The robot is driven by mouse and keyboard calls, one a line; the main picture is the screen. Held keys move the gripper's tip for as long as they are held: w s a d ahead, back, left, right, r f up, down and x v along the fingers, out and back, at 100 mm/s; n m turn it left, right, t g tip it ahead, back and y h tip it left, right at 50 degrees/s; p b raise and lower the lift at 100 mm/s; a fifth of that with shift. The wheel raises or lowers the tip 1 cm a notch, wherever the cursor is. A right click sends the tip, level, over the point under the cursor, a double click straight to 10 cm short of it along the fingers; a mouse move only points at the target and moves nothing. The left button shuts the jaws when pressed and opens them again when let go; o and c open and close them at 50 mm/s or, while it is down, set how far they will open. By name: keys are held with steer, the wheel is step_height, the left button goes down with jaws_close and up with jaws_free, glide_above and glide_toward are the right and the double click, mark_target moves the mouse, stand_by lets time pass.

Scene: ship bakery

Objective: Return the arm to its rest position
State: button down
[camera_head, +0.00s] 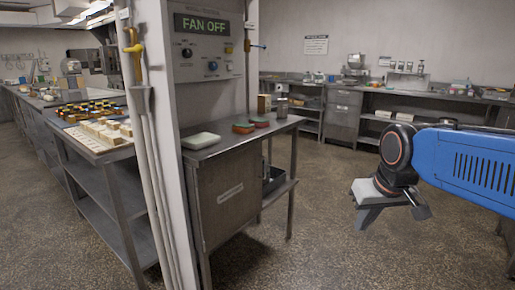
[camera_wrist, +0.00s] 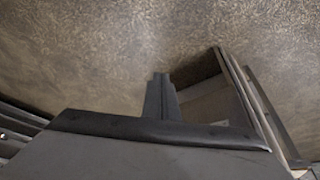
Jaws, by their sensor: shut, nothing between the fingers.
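My blue arm reaches in from the right of the head view and ends in my gripper (camera_head: 364,222). The gripper is in the air above the speckled floor, to the right of the small steel table and apart from it. In the wrist view my gripper's fingers (camera_wrist: 161,80) are together, with nothing held between them. The floor shows beyond them.
A control panel (camera_head: 208,45) reading "FAN OFF" stands on a pillar. The small steel table (camera_head: 221,148) holds a pale green box (camera_head: 201,140). A long counter (camera_head: 480,98) lines the back wall. Open floor (camera_head: 320,185) lies between table and arm.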

steer(key=s+d+f, duration=0.1)
steer(key=s+f, duration=0.3)
steer(key=s, duration=0.3)
steer(key=s+d+f+m, duration=0.1)
steer(key=s+f, duration=0.4)
steer(key=s, duration=0.2)
steer(key=shift+s+d, duration=0.4)
